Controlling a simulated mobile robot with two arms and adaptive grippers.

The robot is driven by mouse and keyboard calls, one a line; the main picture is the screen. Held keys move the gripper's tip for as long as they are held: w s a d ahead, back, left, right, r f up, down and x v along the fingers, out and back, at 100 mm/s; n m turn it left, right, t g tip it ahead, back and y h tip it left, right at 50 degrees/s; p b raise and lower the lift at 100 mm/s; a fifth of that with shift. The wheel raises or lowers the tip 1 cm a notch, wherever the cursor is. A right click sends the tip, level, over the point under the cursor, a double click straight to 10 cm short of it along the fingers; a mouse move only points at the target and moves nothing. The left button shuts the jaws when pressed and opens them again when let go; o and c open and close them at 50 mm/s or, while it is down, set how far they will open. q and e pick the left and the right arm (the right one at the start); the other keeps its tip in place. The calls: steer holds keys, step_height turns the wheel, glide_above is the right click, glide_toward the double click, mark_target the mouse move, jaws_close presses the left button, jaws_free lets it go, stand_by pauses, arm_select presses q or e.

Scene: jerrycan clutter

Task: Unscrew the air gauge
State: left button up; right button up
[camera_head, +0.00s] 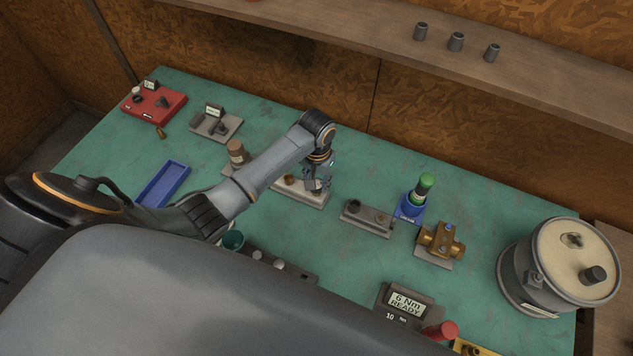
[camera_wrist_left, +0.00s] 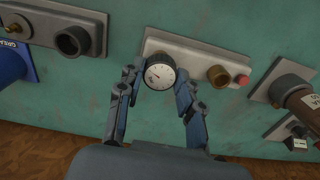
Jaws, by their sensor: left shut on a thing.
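The air gauge (camera_wrist_left: 160,73), a round white dial with a dark rim, sits at the edge of a light grey fixture plate (camera_wrist_left: 190,45) in the left wrist view. My left gripper (camera_wrist_left: 158,82) has a finger on each side of the dial and is shut on it. The plate also carries a brass fitting (camera_wrist_left: 219,76) and a red button (camera_wrist_left: 243,80). In the head view my left gripper (camera_head: 317,182) is over the plate (camera_head: 308,198) and hides the gauge. I cannot tell whether its thread is still engaged. My right gripper is not in view.
A grey socket block (camera_head: 368,218) and a green bottle (camera_head: 422,188) stand to the right. A brown-capped container (camera_head: 237,152) stands to the left, and a blue tray (camera_head: 163,184) lies beyond it. A large lidded pot (camera_head: 560,265) occupies the right end.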

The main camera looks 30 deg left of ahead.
arm_select(q)
steer(key=n, duration=0.5)
stand_by(0.3)
steer(key=n, duration=0.2)
steer(key=shift+d+n, duration=0.1)
steer(key=shift+n, duration=1.4)
